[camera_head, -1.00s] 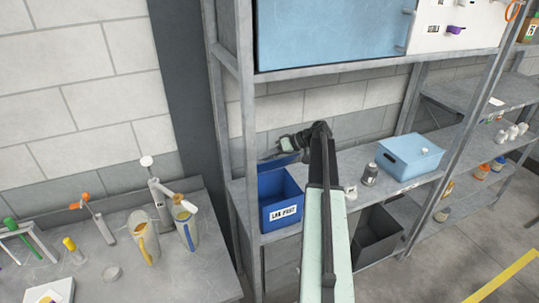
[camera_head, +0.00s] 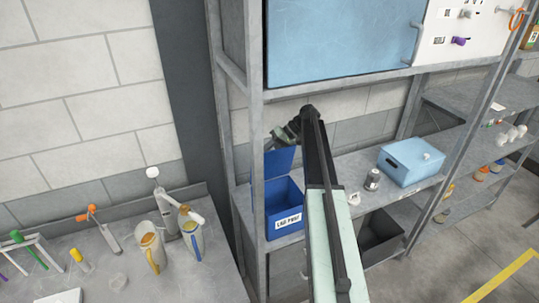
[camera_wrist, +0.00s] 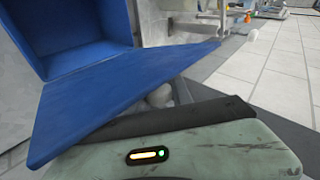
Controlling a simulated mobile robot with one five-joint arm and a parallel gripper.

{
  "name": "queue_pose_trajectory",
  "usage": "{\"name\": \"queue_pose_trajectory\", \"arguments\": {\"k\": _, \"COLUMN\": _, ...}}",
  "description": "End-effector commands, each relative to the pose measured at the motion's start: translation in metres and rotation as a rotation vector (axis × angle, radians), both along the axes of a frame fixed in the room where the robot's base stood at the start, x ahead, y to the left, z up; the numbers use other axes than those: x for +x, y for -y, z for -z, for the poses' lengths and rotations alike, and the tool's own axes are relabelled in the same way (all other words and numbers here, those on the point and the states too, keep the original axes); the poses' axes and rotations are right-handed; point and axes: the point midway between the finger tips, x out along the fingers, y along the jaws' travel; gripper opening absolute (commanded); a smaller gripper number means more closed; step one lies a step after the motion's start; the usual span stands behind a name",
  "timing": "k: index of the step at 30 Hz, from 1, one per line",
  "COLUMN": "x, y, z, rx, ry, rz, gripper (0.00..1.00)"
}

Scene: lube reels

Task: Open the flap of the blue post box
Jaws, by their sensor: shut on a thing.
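The blue post box (camera_head: 289,222) stands on the shelf, its white label facing front. Its flap (camera_head: 279,162) stands raised at the back of the box, and the box's open top shows. My gripper (camera_head: 281,137) is at the flap's upper edge, shut on it. In the wrist view the flap (camera_wrist: 115,100) slopes across the picture from the blue box (camera_wrist: 75,25) at upper left to my gripper's dark jaw (camera_wrist: 165,117). The exact contact is partly hidden behind the jaw.
Shelf uprights (camera_head: 258,150) stand close to the box's left, and a blue panel (camera_head: 340,40) hangs above. A grey can (camera_head: 372,180) and a light blue bin (camera_head: 408,170) stand to the right. A bench with jugs (camera_head: 150,250) is at left.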

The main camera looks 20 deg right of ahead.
Motion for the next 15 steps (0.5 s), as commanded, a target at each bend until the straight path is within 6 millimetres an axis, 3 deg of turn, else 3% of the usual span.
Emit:
{"name": "queue_pose_trajectory", "arguments": {"k": 10, "x": 0.005, "y": -0.010, "z": 0.000, "rx": -0.005, "ry": 0.001, "rz": -0.011, "gripper": 0.00}}
{"name": "queue_pose_trajectory", "arguments": {"k": 11, "x": 0.006, "y": -0.010, "z": 0.000, "rx": -0.005, "ry": 0.001, "rz": -0.012, "gripper": 0.32}}
{"name": "queue_pose_trajectory", "arguments": {"k": 12, "x": 0.006, "y": -0.011, "z": 0.000, "rx": -0.004, "ry": 0.001, "rz": -0.014, "gripper": 0.43}}
{"name": "queue_pose_trajectory", "arguments": {"k": 13, "x": 0.006, "y": -0.012, "z": 0.000, "rx": -0.005, "ry": 0.001, "rz": -0.015, "gripper": 0.48}}
{"name": "queue_pose_trajectory", "arguments": {"k": 15, "x": 0.006, "y": -0.014, "z": 0.000, "rx": -0.004, "ry": 0.001, "rz": -0.017, "gripper": 0.48}}
